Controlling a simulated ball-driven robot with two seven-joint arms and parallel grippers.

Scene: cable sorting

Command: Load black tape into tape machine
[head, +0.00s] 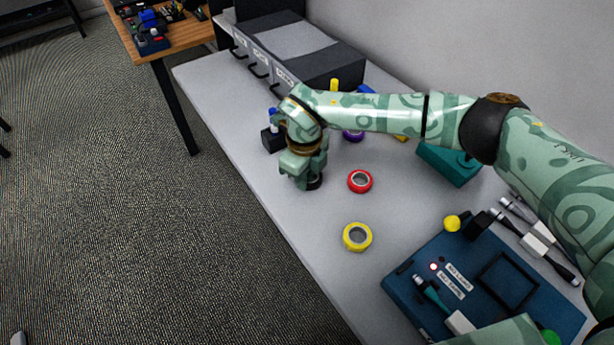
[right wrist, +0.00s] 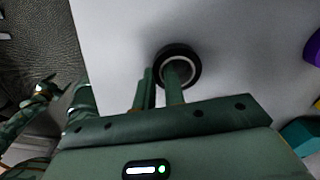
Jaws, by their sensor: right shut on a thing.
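My right gripper (head: 312,180) is low over the white table, left of the red tape. In the right wrist view the gripper (right wrist: 163,88) is shut on the black tape (right wrist: 192,57), one finger inside the ring and one outside. The tape also shows below the gripper in the head view (head: 315,183). A teal box (head: 450,163) stands behind my right arm, partly hidden. A blue device (head: 400,285) with white labels and a red light lies at the lower right. I cannot tell for certain which is the tape machine.
Red tape (head: 359,181) and yellow tape (head: 357,237) lie flat on the table (head: 300,240). Purple tape (head: 353,136) is partly behind my arm. A small black holder (head: 271,140) stands left of my gripper. Labelled drawers (head: 262,62) stand at the back. Cables lie at the right.

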